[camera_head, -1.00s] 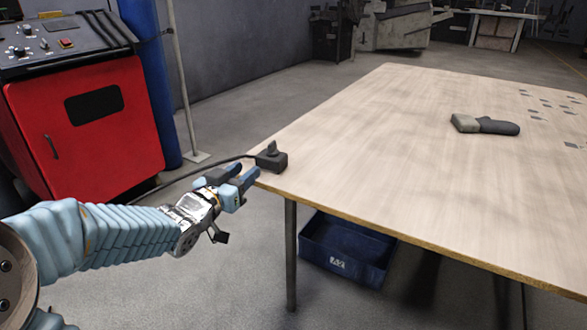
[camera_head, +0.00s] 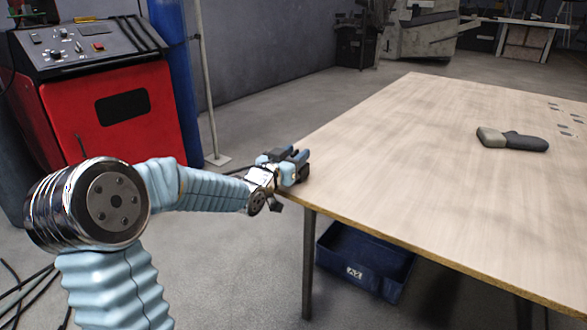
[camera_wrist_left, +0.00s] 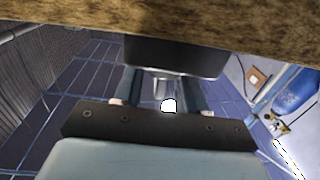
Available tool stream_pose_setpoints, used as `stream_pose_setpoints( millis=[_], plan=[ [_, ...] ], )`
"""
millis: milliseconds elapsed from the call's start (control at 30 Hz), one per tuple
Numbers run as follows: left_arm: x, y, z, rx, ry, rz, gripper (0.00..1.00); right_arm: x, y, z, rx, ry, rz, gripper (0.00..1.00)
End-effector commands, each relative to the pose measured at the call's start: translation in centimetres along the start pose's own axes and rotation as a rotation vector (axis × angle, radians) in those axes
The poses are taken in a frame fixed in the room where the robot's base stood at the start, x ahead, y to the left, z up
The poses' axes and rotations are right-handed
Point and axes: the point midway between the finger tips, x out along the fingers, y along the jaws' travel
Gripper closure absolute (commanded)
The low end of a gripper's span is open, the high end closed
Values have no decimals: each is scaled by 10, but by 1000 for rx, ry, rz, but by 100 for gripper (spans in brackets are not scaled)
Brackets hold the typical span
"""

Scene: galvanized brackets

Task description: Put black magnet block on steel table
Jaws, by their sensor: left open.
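The black magnet block (camera_head: 304,172) sits at the near left corner of the wood-topped table (camera_head: 400,150), mostly hidden behind my left gripper in the head view. My left gripper (camera_head: 296,156) is open at that corner, its blue-grey fingers right at the block. In the left wrist view a dark block (camera_wrist_left: 175,55) lies just ahead of the open fingers (camera_wrist_left: 160,88), close under the wooden edge. I cannot tell whether the fingers touch it. No table in view is clearly steel-topped. My right gripper is not in view.
A grey and beige tool (camera_head: 512,140) lies on the table, with several small dark plates (camera_head: 565,121) at its right. A blue bin (camera_head: 364,264) stands on the floor below. A red machine (camera_head: 112,110) stands at the left. The table's middle is clear.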

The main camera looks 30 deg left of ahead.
Motion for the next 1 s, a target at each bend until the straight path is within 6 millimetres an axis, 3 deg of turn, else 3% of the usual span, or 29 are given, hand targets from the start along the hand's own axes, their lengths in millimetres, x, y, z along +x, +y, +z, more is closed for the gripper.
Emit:
stream_pose_setpoints(
  millis=[233,500,1000],
  plan=[
    [2,0,0,1,1,0,61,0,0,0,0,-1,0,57],
    [2,0,0,0,0,0,100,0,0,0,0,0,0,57],
    [2,0,0,0,0,0,100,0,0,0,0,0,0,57]
  ],
)
